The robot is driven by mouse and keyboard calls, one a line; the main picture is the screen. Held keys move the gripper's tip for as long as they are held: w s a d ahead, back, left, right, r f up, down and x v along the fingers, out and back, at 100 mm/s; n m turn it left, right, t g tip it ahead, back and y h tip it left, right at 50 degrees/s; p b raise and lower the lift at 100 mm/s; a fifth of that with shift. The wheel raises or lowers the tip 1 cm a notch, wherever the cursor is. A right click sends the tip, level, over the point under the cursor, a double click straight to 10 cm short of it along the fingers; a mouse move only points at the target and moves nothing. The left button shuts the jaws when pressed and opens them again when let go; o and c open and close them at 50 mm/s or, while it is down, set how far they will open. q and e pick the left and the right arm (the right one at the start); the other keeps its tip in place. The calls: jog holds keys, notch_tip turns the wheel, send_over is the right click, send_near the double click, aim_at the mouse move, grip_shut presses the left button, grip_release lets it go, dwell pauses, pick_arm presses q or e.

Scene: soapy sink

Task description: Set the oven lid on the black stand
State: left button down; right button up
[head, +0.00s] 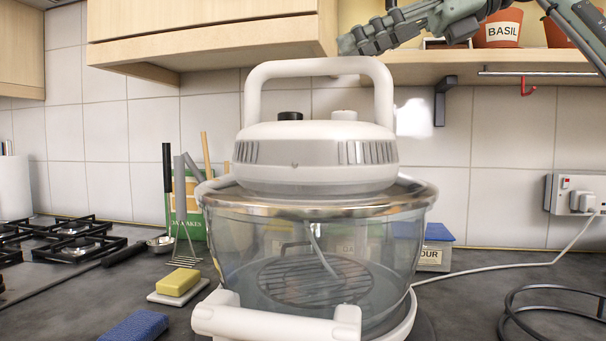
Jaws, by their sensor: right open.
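The oven lid (318,145) is white with a tall arched handle and sits on the glass bowl (225,245) of the oven in the middle of the head view. The black stand (530,292) is a wire ring on the worktop at the right edge, partly cut off by the frame, with nothing on it. My right gripper (358,40) comes in from the upper right, open and empty. Its fingers appear just above the right end of the lid's handle; I cannot tell whether they touch it. My left gripper is not in view.
A white power cord (500,265) runs to the wall socket (577,196). A shelf (480,68) with basil pots (497,28) and a wall cabinet (205,30) hang above. A yellow sponge (178,282), a blue sponge (138,326) and a hob (75,240) are left.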

aim_at(315, 64)
jog(key=x, duration=0.7)
jog(key=shift+w, duration=0.2)
grip_shut()
jog(key=shift+r, duration=0.25)
